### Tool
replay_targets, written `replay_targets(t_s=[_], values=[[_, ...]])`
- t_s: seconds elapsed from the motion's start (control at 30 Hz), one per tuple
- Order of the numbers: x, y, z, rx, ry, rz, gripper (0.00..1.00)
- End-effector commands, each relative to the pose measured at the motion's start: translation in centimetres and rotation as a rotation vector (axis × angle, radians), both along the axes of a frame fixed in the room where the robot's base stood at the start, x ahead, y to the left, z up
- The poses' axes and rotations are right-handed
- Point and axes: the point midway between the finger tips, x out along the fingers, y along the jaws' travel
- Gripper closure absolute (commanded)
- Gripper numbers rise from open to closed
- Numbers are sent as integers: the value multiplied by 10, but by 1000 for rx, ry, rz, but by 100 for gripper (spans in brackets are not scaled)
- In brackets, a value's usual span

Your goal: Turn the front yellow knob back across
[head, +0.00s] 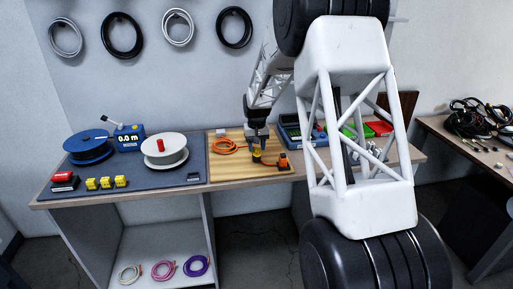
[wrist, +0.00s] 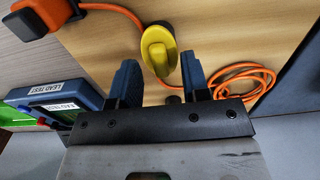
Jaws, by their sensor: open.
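The yellow knob (wrist: 159,52) sits on the light wooden board in the wrist view, with a raised grip on a rounded base. In the head view the knob (head: 257,155) shows just below my gripper (head: 257,146). In the wrist view my gripper (wrist: 160,88) is open, its two blue fingers apart. The knob lies just beyond the fingertips, roughly in line with the gap between them. Nothing is between the fingers. I cannot tell the height of the fingers over the board. A second yellow knob is not clearly seen.
An orange plug block (wrist: 42,17) with an orange cable (wrist: 240,78) lies on the board near the knob. A blue lead tester (wrist: 55,98) is beside the board. In the head view, a white spool (head: 164,150) and a blue spool (head: 88,147) stand left on the mat.

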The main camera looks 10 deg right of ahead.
Motion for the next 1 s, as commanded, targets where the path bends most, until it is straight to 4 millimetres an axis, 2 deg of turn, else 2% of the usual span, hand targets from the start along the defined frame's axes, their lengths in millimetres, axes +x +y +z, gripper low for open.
replay_targets(t_s=[0.4, 0.7, 1.0], values=[[0, 0, -7, 0, 1, 0, 57], [0, 0, -7, 0, 1, 0, 100], [0, 0, -7, 0, 1, -16, 100]])
